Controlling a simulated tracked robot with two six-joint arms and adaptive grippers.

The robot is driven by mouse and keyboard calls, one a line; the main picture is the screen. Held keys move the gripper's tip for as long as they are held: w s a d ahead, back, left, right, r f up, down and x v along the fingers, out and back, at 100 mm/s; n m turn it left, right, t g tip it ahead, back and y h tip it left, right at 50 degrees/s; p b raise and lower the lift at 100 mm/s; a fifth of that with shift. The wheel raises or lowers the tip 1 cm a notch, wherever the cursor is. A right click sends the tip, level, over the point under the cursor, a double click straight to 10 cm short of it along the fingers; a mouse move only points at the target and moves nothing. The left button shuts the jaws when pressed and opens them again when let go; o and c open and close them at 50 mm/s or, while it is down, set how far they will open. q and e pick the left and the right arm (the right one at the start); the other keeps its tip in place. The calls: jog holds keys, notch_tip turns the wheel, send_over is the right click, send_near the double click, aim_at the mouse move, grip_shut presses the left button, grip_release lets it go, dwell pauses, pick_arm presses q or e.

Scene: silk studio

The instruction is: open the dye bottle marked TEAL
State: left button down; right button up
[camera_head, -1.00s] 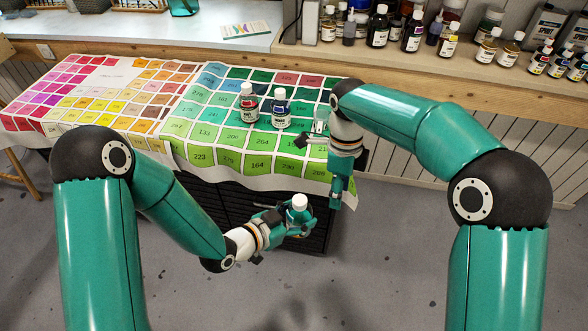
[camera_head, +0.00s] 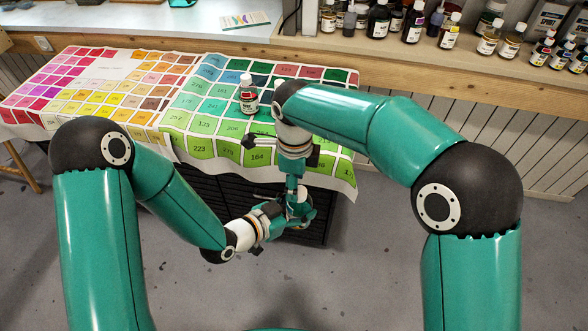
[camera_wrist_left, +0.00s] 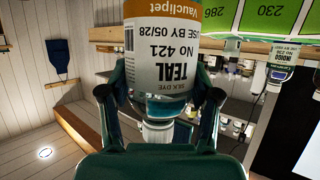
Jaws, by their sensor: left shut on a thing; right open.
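The dye bottle marked TEAL (camera_wrist_left: 172,62) fills the middle of the left wrist view, with its label upside down in the picture and its white cap (camera_wrist_left: 158,132) low in the picture. My left gripper (camera_head: 300,212) is shut on it, one finger on each side of the body. In the head view my right gripper (camera_head: 296,192) points down right above my left gripper, at the bottle's top. It is open. It hides the cap and most of the bottle there, so I cannot tell whether its fingers touch the cap.
A red-labelled bottle (camera_head: 249,98) stands on the color-chart cloth (camera_head: 200,148). The INDIGO bottle (camera_wrist_left: 282,65) shows in the left wrist view; my right arm covers its spot in the head view. Several bottles line the back shelf (camera_head: 400,62). Floor is clear at right.

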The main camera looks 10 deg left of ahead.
jog(key=shift+f, duration=0.7)
